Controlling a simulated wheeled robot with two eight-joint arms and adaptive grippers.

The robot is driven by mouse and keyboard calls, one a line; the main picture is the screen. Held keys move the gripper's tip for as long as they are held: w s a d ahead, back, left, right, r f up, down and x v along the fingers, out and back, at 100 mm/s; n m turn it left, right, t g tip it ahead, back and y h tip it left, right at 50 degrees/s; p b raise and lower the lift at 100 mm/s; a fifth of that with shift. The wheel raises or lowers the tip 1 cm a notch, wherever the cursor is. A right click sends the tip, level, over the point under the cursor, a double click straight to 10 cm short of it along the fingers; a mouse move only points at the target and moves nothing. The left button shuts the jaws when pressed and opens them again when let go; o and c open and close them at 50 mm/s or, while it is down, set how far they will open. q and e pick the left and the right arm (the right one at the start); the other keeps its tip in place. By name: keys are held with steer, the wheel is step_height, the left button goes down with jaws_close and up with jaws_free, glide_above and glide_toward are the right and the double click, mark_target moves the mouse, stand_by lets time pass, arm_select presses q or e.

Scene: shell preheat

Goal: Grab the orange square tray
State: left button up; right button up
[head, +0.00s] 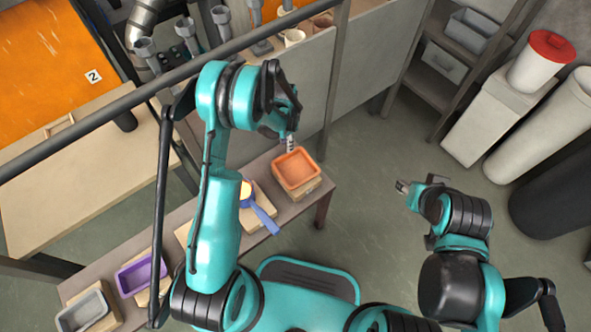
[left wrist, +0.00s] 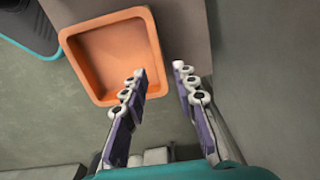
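The orange square tray (head: 297,170) sits on a small wooden block at the right end of a long narrow bench. It also shows in the left wrist view (left wrist: 110,50), empty, with raised rims. My left gripper (head: 291,143) is above the tray's back edge in the head view. In the left wrist view my left gripper (left wrist: 158,70) is open, one finger over the tray and the other beyond its right wall. Nothing is between the fingers except possibly the tray wall; contact cannot be told. My right gripper (head: 408,187) is away to the right, over the floor, with nothing visible in it.
A purple tray (head: 141,273) and a grey tray (head: 82,313) stand on blocks at the bench's left. A blue-handled scoop (head: 262,214) lies mid-bench. A partition panel (head: 305,92) stands behind the bench. White bins (head: 495,118) stand at right; floor between is clear.

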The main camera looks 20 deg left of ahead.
mark_target(296, 169)
arm_select(q)
step_height(296, 169, down, 2)
steer(key=shift+f+b, duration=0.15)
steer(key=shift+b, duration=0.25)
steer(key=f+b, duration=0.2)
steer(key=f, duration=0.1)
steer(key=f+b, duration=0.1)
steer(key=f, duration=0.1)
steer(key=shift+s, duration=0.4)
jaws_close()
